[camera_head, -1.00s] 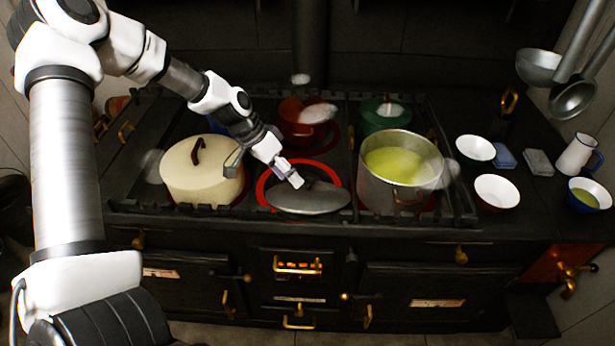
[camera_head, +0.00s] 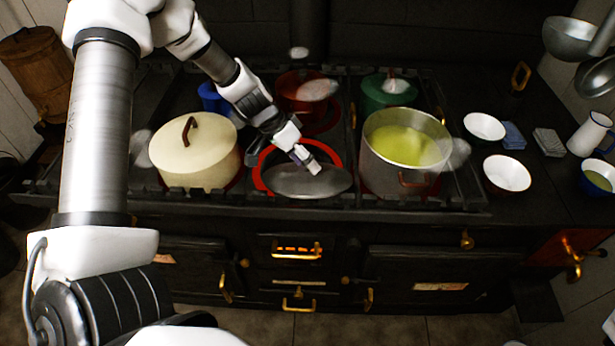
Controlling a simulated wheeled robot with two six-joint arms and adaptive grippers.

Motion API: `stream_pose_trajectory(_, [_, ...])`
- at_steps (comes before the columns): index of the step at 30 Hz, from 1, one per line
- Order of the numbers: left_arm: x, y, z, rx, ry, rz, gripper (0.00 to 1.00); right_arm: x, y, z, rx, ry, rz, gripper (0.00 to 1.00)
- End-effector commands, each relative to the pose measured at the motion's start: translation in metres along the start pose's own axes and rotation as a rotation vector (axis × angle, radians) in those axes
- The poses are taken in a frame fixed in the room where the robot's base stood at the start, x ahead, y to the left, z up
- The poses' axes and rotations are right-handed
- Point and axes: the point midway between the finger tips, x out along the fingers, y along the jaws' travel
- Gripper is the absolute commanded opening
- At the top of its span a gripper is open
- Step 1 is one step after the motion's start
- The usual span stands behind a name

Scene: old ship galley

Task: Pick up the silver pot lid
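The silver pot lid (camera_head: 312,183) lies at the front middle of the stove, overlapping the front part of a red-rimmed burner ring (camera_head: 262,186). It is between a cream pot and a steel pot. My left gripper (camera_head: 309,164) is right above the lid's middle, pointing down and to the right. Its tips cover the lid's centre, so the lid's handle is hidden. I cannot tell whether the fingers are open or closed, or whether they touch the lid. My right gripper is out of view.
The cream lidded pot (camera_head: 190,163) stands close on the left. The steel pot of yellow-green liquid (camera_head: 404,150) stands close on the right. Red (camera_head: 303,93) and green (camera_head: 385,95) pots are behind. White bowls (camera_head: 507,174) sit at right.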

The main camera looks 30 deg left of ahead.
Motion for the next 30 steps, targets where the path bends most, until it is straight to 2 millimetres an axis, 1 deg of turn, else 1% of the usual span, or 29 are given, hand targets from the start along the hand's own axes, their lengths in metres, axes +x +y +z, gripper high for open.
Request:
stream_pose_trajectory(1, [0.0,0.0,0.0,0.0,0.0,0.0,0.58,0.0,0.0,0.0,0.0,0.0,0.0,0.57])
stream_pose_trajectory(2, [0.0,0.0,0.0,0.0,0.0,0.0,0.48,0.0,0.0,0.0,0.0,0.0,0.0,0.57])
stream_pose_trajectory(3, [0.0,0.0,0.0,0.0,0.0,0.0,0.34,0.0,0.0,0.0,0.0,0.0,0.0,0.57])
stream_pose_trajectory(5, [0.0,0.0,0.0,0.0,0.0,0.001,0.12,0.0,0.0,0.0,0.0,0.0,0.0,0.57])
stream_pose_trajectory(6, [0.0,0.0,0.0,0.0,0.0,0.001,0.0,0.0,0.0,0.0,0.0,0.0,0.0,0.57])
stream_pose_trajectory(14, [0.0,0.0,0.0,-0.001,0.0,0.0,0.0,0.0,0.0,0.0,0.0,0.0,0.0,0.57])
stream_pose_trajectory(17, [-0.004,0.001,-0.002,-0.001,0.001,0.0,0.0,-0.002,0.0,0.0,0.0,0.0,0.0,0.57])
stream_pose_trajectory(20, [-0.017,0.007,-0.008,0.001,0.003,0.0,0.0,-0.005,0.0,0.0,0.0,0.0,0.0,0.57])
stream_pose_trajectory(24, [-0.047,0.02,-0.02,0.003,0.005,0.0,0.0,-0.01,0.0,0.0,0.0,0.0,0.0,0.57])
stream_pose_trajectory(27, [-0.066,0.029,-0.028,0.004,0.005,0.0,0.0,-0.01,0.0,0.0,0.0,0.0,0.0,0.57])
stream_pose_trajectory(30, [-0.079,0.035,-0.033,0.002,0.003,0.001,0.0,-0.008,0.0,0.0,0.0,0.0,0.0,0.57])
